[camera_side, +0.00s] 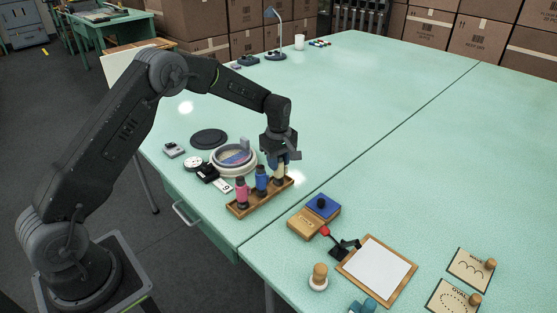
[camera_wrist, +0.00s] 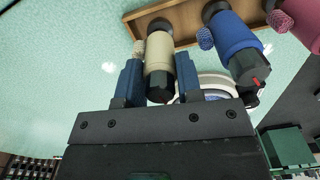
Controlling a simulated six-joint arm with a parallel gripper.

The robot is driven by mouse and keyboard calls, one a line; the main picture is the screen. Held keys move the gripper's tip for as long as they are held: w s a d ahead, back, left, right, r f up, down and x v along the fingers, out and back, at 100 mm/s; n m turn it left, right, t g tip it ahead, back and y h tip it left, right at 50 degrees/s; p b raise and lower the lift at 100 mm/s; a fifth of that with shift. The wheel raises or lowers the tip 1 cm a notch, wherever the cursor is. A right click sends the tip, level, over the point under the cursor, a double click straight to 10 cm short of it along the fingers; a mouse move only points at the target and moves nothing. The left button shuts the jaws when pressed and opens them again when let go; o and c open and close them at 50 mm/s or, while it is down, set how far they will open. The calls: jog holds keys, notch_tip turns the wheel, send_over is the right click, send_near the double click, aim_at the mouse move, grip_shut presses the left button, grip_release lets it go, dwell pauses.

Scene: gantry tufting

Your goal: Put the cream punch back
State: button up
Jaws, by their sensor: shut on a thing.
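The cream punch (camera_wrist: 159,52) is between the two blue fingers of my gripper (camera_wrist: 158,62) in the wrist view, and the gripper is shut on it. In the side view my gripper (camera_side: 281,158) is over the right end of the wooden rack (camera_side: 248,210), with the cream punch (camera_side: 280,173) pointing down there, roughly upright. I cannot tell whether its lower end is fully seated. The blue punch (camera_side: 262,181) and the pink punch (camera_side: 242,192) stand upright in the rack to its left. The rack also shows in the wrist view (camera_wrist: 184,30).
Left of the rack are a round hoop-like dish (camera_side: 221,167), a black disc (camera_side: 209,139) and small black and white items. To the right are a box with a blue pad (camera_side: 322,205) and a clipboard (camera_side: 375,270). The far table is mostly clear.

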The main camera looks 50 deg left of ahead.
jog(key=o, duration=0.8)
jog(key=shift+f, duration=0.1)
jog(key=shift+o, duration=0.2)
jog(key=s+d+r+m+t, duration=0.1)
jog(key=s+r+m, duration=0.15)
jog(key=r, duration=0.75)
jog(key=s+d+r+m, duration=0.1)
jog(key=s+r, duration=0.2)
jog(key=r, duration=0.7)
jog(key=s+d+r+m+t, duration=0.25)
jog(key=s+r+m, duration=0.2)
jog(key=s, duration=0.45)
jog(key=s+d+m+t, duration=0.1)
jog(key=s+m, duration=0.3)
jog(key=s, duration=0.5)
jog(key=s+d+f+m+t, duration=0.1)
jog(key=s+d+m, duration=0.2)
jog(key=s, duration=0.7)
jog(key=shift+f+m, duration=0.25)
jog(key=shift+m, duration=0.45)
jog(key=shift+s, duration=0.1)
